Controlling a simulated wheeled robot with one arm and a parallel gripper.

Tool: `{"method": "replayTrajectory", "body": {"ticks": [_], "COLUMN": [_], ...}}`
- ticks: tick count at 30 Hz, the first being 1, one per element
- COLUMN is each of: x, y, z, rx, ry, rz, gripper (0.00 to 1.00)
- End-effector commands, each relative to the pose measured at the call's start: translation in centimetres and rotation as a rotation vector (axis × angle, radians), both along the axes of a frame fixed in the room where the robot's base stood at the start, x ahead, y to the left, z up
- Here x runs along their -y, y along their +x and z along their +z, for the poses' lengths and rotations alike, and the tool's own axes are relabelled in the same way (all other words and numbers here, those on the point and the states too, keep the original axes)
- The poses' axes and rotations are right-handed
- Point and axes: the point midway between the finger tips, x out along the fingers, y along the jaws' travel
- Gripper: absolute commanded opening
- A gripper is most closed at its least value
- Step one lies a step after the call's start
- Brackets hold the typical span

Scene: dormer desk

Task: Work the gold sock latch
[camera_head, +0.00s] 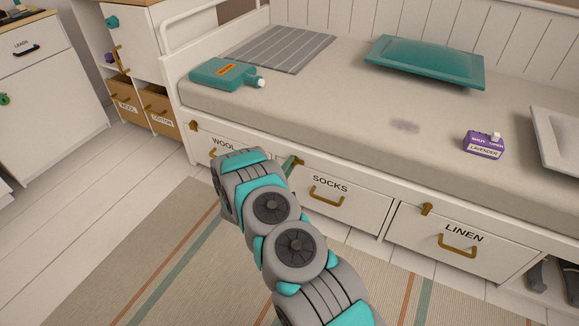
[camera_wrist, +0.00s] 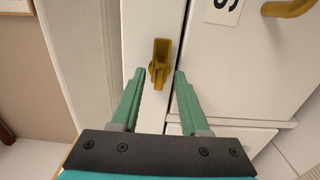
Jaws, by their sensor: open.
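The gold sock latch (camera_wrist: 161,60) shows in the wrist view on the white frame beside the drawer front, just beyond and between my fingertips. My gripper (camera_wrist: 159,74) is open, with one green finger on each side of the latch. I cannot tell whether either finger touches it. In the head view my gripper (camera_head: 291,165) is at the upper left corner of the SOCKS drawer (camera_head: 360,210), and it mostly hides that latch. The SOCKS drawer looks shut, with a gold handle (camera_head: 326,196) below its label.
The WOOL drawer (camera_head: 204,149) is to the left, partly hidden by my arm. The LINEN drawer (camera_head: 420,240) with its own gold latch (camera_head: 427,209) is to the right. The mattress (camera_head: 340,100) overhangs above. The striped rug (camera_head: 170,250) in front is clear.

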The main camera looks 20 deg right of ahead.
Motion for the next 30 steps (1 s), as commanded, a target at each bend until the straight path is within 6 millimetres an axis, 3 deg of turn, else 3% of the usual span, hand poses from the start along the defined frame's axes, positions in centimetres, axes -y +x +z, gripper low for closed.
{"method": "replayTrajectory", "body": {"ticks": [7, 18, 30], "x": [-1.0, -5.3, -6.2], "y": [-0.7, -4.0, -4.8], "z": [-0.1, 0.0, 0.0], "rx": [-0.002, -0.001, 0.000], "ry": [0.000, -0.001, 0.000], "rz": [0.001, 0.002, 0.000], "gripper": [0.45, 0.45, 0.45]}}
